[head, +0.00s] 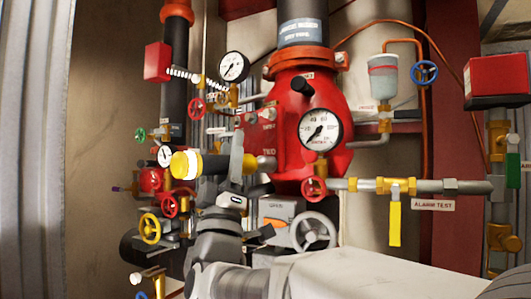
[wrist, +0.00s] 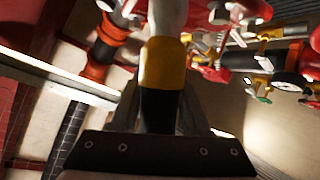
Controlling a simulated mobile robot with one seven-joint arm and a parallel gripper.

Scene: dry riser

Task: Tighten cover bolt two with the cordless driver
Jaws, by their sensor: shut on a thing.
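My gripper (wrist: 160,100) is shut on a yellow and black tool, which I take to be the cordless driver (wrist: 162,65). In the head view, a yellow cylinder with a white band (head: 186,164) lies level left of my grey finger, and it looks like part of the driver. A short yellow and grey end shows right of the finger, pointing at the red valve body (head: 285,155). I cannot tell whether it touches a bolt. Grey bolt heads (head: 270,114) show on the cover's left side. Which one is bolt two is not clear.
A large pressure gauge (head: 320,131) sits on the valve front. Below it are a grey handwheel (head: 314,232) and the alarm test pipe with a yellow lever (head: 395,222). Small valves, including a yellow handwheel (head: 150,229), crowd the left. Free room is tight.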

